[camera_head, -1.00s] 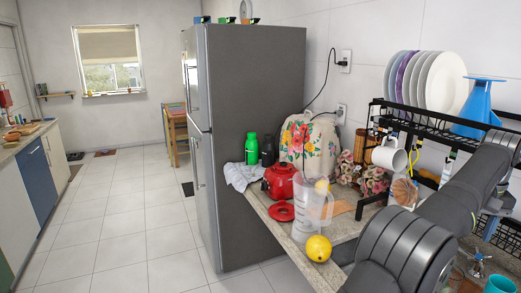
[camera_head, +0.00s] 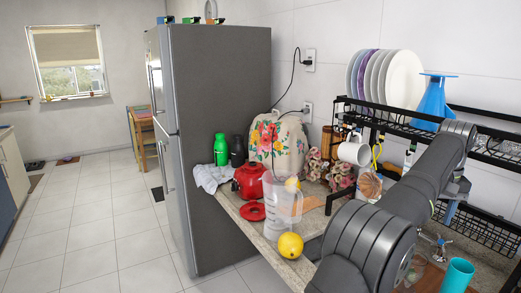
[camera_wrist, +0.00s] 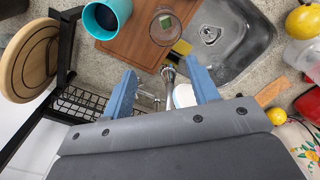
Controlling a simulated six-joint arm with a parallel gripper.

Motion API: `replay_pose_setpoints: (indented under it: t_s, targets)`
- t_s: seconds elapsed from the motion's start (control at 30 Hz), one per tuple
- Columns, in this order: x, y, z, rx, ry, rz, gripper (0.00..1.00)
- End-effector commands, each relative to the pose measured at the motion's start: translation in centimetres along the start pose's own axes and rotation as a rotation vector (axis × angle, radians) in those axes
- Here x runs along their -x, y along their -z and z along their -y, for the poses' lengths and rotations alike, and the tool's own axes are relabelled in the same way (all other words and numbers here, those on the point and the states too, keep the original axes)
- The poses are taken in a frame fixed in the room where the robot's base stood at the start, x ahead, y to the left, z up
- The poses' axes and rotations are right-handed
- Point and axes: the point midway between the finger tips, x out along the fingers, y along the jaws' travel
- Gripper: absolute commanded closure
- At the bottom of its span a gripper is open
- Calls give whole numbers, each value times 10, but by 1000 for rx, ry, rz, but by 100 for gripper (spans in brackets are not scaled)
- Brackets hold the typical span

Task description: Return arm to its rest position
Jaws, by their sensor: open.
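My arm crosses the right side of the head view, its end in front of the black oversink rack (camera_head: 425,131). My gripper (camera_wrist: 162,84) shows in the wrist view as two blue fingers spread apart, with nothing held between them. Below it are the faucet (camera_wrist: 168,72), part of a white round thing and the counter. In the head view the fingers are mostly hidden by the arm; a blue part (camera_head: 450,210) shows below the wrist.
Plates (camera_head: 385,78) and a blue funnel (camera_head: 433,100) stand on the rack. A white mug (camera_head: 354,152) hangs below. A teal cup (camera_head: 457,275) and sink (camera_wrist: 235,42) lie near the arm.

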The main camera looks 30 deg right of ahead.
Motion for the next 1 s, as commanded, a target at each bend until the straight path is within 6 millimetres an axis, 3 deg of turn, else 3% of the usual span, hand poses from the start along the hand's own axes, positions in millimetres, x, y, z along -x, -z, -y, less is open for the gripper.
replay_pose_setpoints:
  t_s: [0.13,0.67,1.0]
  targets:
    - [11,0,0,0,2,2,46]
    - [-65,-1,1,0,3,4,46]
    - [-8,1,0,0,-1,-2,46]
